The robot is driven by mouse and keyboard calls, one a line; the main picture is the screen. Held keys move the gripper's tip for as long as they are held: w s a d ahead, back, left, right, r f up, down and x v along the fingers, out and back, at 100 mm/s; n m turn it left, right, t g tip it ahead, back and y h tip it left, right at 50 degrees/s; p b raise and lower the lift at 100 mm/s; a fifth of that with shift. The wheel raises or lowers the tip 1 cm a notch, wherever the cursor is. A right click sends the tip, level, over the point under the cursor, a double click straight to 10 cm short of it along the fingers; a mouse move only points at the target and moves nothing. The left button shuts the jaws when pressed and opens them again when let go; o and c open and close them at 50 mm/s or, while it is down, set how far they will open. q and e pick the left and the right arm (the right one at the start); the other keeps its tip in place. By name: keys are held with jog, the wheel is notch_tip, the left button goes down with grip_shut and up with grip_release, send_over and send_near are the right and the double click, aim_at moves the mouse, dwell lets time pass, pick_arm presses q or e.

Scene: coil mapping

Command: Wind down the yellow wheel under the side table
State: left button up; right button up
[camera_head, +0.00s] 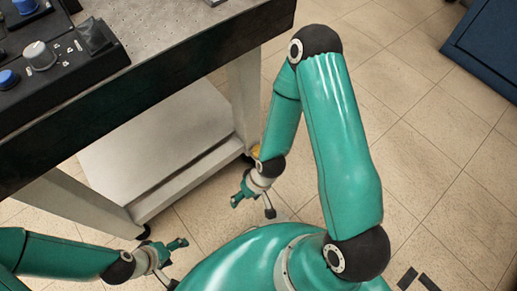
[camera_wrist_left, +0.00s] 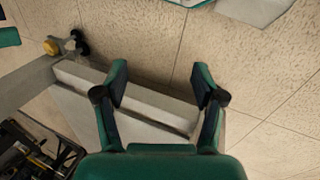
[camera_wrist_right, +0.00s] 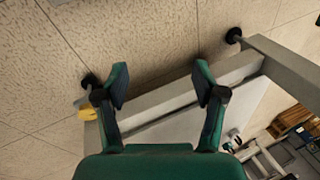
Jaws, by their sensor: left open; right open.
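The yellow wheel (camera_head: 255,151) is a small spot at the foot of the side table (camera_head: 236,60), largely hidden behind my right arm. It also shows by a black caster at a leg's foot in the left wrist view (camera_wrist_left: 51,47), and left of my fingers in the right wrist view (camera_wrist_right: 87,113). My right gripper (camera_head: 253,207) is open and empty, in front of the wheel and apart from it in the head view. My left gripper (camera_head: 177,263) is open and empty, farther left, near the front table leg. It touches nothing that I can see.
A pale lower shelf (camera_head: 150,160) spans the table legs. A black caster (camera_head: 145,232) stands under the near leg. Control boxes with knobs (camera_head: 40,55) sit on the tabletop. A dark blue cabinet (camera_head: 490,45) stands at upper right. The tiled floor between is largely clear.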

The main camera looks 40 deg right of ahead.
pick_arm(q)
jog(key=shift+o, duration=0.4)
jog(key=shift+f, duration=0.1)
pick_arm(e)
jog(key=shift+o, duration=0.4)
jog(key=w+d+n+t+h, duration=0.1)
jog(key=w+d, duration=0.5)
jog(key=d, duration=0.1)
jog(key=shift+w+d+f+n+t, duration=0.2)
jog(key=shift+w+f+n+t, duration=0.1)
jog(key=shift+w+f, duration=0.15)
jog(key=w+d+n+t+h, duration=0.1)
jog(key=w+d, duration=0.2)
jog(key=d, duration=0.3)
jog(key=w+d+n+h, duration=0.1)
jog(key=w+d+n, duration=0.15)
jog(key=d, duration=0.35)
pick_arm(q)
notch_tip(320, 180, down, 7)
jog(key=b, duration=0.6)
jog(key=shift+r+b, duration=0.2)
jog(key=shift+b, duration=0.2)
pick_arm(e)
jog(key=shift+m, duration=0.35)
jog(key=x, duration=1.1)
jog(key=w+x, duration=0.1)
jog(key=x, duration=0.4)
jog(key=shift+a, duration=0.1)
